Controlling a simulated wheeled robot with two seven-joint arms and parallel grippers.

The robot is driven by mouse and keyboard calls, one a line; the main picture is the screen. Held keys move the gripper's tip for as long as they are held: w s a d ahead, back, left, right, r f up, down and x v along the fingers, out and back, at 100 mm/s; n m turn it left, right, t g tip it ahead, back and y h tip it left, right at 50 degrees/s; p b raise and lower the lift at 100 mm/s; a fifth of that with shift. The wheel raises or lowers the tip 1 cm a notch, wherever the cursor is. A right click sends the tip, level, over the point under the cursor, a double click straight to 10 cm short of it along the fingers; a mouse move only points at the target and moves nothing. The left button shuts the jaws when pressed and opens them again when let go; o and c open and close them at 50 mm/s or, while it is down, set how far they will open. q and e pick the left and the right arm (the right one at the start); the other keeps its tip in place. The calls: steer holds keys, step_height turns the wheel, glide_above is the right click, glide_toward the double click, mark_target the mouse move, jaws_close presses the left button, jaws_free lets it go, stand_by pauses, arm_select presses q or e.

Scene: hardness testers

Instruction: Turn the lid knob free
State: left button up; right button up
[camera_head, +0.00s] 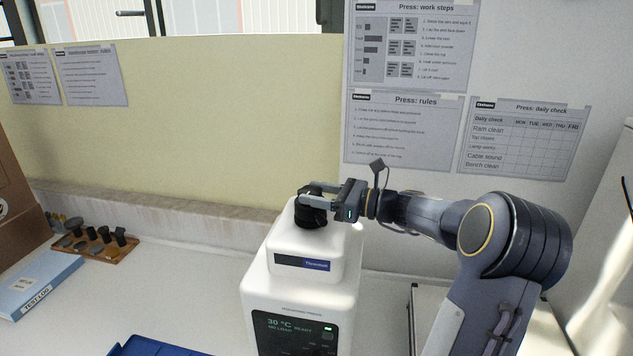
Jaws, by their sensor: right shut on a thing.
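The black lid knob (311,214) stands on top of a white press (290,243) in the middle of the view. My right gripper (312,193) reaches in from the right and is shut on the knob, with its fingers at the knob's upper part. The fingers hide part of the knob's top and right side. The press has a dark front display (295,335) reading 30 °C. My left gripper is not in view.
A wooden rack (95,241) with several dark pieces stands at the left, beside a blue test log (38,288) and a cardboard box (14,205). A blue tray (165,346) lies at the front. The wall is behind the press. Bare counter lies left of the press.

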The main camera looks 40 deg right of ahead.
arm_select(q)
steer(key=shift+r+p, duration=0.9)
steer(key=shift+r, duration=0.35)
arm_select(e)
steer(key=shift+w+d+n+g+y, duration=0.1)
steer(key=shift+n+g+y, duration=0.65)
steer(key=shift+y, duration=0.35)
steer(key=o, duration=1)
steer(key=b+v, duration=0.2)
steer(key=v, duration=0.4)
steer(key=shift+s+d, duration=0.25)
steer(key=shift+s, duration=0.1)
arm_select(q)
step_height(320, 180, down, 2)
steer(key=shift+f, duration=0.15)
arm_select(e)
steer(key=shift+s+d, duration=0.3)
steer(key=shift+s, duration=0.1)
